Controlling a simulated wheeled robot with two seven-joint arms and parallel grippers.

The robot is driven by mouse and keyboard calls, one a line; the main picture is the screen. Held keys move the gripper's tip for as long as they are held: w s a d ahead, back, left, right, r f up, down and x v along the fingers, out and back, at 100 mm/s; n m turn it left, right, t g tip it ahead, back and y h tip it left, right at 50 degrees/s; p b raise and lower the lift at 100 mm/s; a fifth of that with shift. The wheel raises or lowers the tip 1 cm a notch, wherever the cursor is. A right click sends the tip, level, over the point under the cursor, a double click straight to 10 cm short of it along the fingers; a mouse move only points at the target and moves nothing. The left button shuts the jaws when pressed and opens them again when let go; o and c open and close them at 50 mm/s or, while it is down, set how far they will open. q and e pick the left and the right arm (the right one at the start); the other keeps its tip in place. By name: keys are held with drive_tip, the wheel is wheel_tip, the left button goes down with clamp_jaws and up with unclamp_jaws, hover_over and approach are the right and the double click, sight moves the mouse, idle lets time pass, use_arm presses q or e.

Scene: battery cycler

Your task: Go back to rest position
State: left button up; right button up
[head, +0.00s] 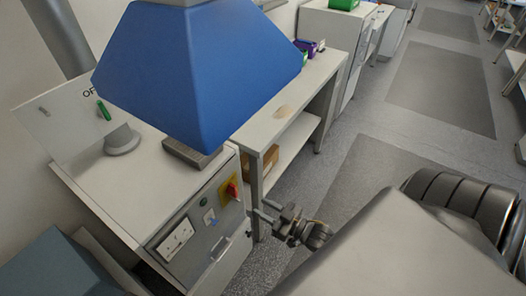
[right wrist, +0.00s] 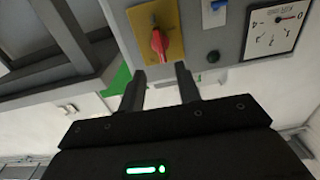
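My right gripper (head: 262,212) is in front of the control panel (head: 190,240) of a white cabinet. In the right wrist view the two fingers (right wrist: 158,80) stand apart with nothing between them. Just beyond the fingertips is a red rotary switch (right wrist: 159,45) on a yellow plate (right wrist: 148,18). In the head view the red switch (head: 232,190) is at the panel's right end, a little left of and above the gripper; the gripper looks clear of it. My left gripper is not seen in either view.
A blue hood (head: 200,65) hangs over the white cabinet top (head: 125,195). A white bench (head: 300,100) with a lower shelf stands behind the gripper. Grey floor (head: 400,150) lies open to the right.

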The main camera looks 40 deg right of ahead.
drive_tip(key=shift+f, duration=0.1)
drive_tip(key=s+d+f+g+h, duration=0.1)
drive_tip(key=s+f+g, duration=0.15)
drive_tip(key=f, duration=0.55)
drive_tip(key=s+d+f+m+g+h, duration=0.15)
drive_tip(key=s+f, duration=0.25)
drive_tip(key=f, duration=0.4)
drive_tip(key=s+d+f+g+h, duration=0.2)
drive_tip(key=s+f+g, duration=0.15)
drive_tip(key=f, duration=0.55)
drive_tip(key=s+a+f+g, duration=0.2)
drive_tip(key=s+f+g, duration=0.2)
drive_tip(key=s+f, duration=0.4)
drive_tip(key=s+a+f+g+h, duration=0.1)
drive_tip(key=s+a+f+g, duration=0.2)
drive_tip(key=s+f, duration=0.5)
drive_tip(key=s+g, duration=0.1)
drive_tip(key=s, duration=0.6)
drive_tip(key=shift+s+a, duration=0.2)
drive_tip(key=shift+a, duration=0.1)
drive_tip(key=shift+g, duration=0.25)
